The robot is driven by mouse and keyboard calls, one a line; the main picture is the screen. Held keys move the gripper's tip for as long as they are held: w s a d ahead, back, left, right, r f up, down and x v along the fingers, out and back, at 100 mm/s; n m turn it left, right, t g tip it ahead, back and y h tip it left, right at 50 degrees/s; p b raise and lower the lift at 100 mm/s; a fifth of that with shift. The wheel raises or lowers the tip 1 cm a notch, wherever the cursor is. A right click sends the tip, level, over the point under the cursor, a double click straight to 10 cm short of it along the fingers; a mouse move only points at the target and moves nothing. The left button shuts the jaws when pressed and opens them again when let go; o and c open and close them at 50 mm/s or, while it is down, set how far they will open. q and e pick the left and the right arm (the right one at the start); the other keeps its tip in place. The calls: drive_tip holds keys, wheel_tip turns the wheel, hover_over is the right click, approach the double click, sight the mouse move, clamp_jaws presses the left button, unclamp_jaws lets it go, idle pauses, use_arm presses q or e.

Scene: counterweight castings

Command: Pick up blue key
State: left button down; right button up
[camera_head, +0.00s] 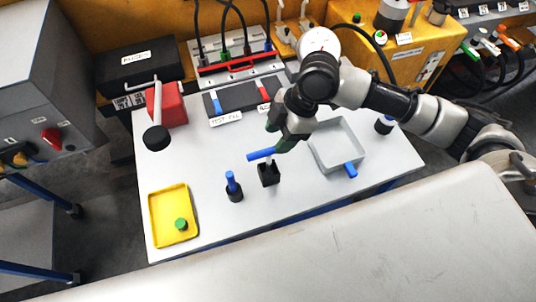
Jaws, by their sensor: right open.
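A blue bar-shaped piece (262,154) lies across the top of a small black block (268,175) on the white table. It looks like a key handle, but I cannot tell for sure which blue thing is the key. Another blue piece (231,182) stands upright in a round black holder (234,194) to its left. My right gripper (277,139) is open and empty, pointing down just above and right of the blue bar. It appears apart from the bar, though the height gap is hard to judge. My left gripper is not in view.
A grey tray (318,155) lies to the right, with a blue piece (350,170) at its front edge. A yellow tray (153,222) holds a green piece (181,224). A red box (172,108) and a dark rack (240,96) stand behind. The table's front middle is clear.

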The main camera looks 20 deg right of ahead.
sight(272, 148)
drive_tip(key=shift+s+a+f, duration=0.1)
drive_tip(key=shift+a+f, duration=0.1)
drive_tip(key=shift+f, duration=0.15)
drive_tip(key=shift+a+f, duration=0.1)
drive_tip(key=shift+f, duration=0.1)
drive_tip(key=p+x, duration=0.2)
drive_tip(key=x, duration=0.2)
drive_tip(key=shift+s+a+f, duration=0.1)
drive_tip(key=shift+s+f, duration=0.05)
drive_tip(key=shift+f, duration=0.1)
drive_tip(key=shift+a+f, duration=0.15)
drive_tip(key=shift+f, duration=0.1)
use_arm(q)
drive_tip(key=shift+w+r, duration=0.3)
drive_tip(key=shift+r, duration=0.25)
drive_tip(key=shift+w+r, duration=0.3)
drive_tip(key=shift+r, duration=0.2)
use_arm(e)
drive_tip(key=shift+c, duration=0.5)
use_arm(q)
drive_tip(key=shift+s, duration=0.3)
use_arm(e)
clamp_jaws()
